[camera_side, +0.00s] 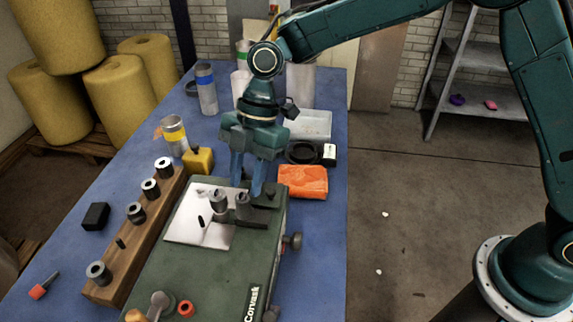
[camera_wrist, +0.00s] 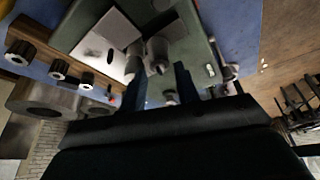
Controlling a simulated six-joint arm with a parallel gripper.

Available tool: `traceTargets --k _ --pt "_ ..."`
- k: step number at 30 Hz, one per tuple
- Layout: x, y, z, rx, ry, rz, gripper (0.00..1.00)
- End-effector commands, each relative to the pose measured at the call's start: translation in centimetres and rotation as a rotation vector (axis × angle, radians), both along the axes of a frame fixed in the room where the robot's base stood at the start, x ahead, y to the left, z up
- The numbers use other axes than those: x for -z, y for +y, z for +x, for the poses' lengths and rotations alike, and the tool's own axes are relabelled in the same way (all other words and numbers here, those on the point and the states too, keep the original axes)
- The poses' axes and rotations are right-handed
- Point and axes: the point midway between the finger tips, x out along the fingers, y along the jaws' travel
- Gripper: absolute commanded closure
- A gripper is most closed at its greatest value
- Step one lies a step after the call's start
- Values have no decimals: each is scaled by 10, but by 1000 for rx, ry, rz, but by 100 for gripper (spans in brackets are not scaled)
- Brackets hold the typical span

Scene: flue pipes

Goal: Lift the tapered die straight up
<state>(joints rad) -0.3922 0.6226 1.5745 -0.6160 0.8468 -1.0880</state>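Two grey metal cylindrical pieces stand on the green machine (camera_side: 205,262), a left one (camera_side: 218,201) and a right one (camera_side: 243,206). I cannot tell for certain which is the tapered die. My gripper (camera_side: 247,187) points down just behind the right piece, its two blue fingers apart with nothing seen held. In the wrist view my gripper (camera_wrist: 160,75) also shows its fingers spread, and one grey cylinder (camera_wrist: 157,50) appears between and beyond the tips. Contact is not visible.
A wooden rack (camera_side: 125,258) with several dark collars stands left of the machine. An orange cloth (camera_side: 303,181), a black ring (camera_side: 302,152) and a pale tray (camera_side: 311,125) lie to the right and behind. A yellow block (camera_side: 199,160) stands behind left.

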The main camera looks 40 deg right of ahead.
Motion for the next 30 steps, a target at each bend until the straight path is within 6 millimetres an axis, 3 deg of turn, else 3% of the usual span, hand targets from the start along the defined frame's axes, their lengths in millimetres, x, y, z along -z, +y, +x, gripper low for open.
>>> traceTargets --k 12,29,30 --pt "39 15 -6 -2 1 -2 69" --pt "42 16 -6 -1 0 -2 69" --pt "42 16 -6 -1 0 -2 74"
